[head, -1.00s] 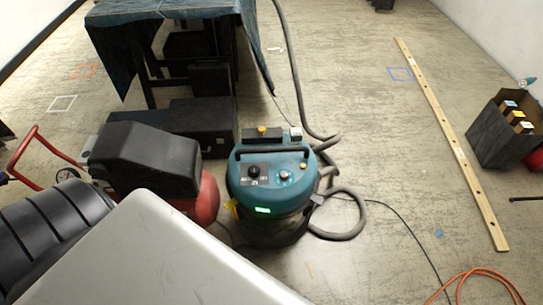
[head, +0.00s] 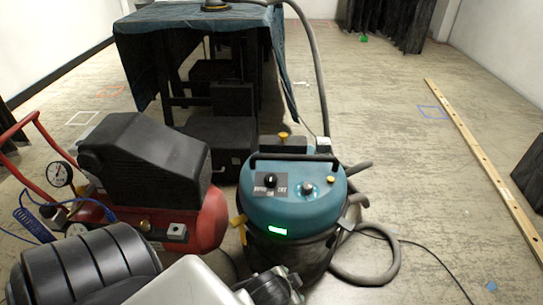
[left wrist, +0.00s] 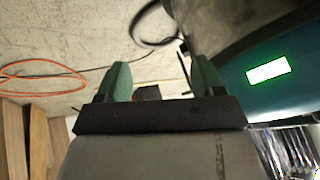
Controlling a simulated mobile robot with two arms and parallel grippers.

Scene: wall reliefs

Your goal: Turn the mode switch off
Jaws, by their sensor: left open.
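A teal vacuum with a black lid handle stands on the floor in the head view (head: 293,210). On its sloped top panel is a black rotary knob (head: 270,181) on a dark label plate, likely the mode switch. Its setting is too small to read. My right gripper is not in view.
A red compressor (head: 190,222) with a black cover stands left of the vacuum. A cloth-draped table (head: 200,35) is behind. A grey hose (head: 375,280) loops to the right, and an orange cable (left wrist: 35,78) lies on the floor. A long wooden plank (head: 485,165) lies farther right.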

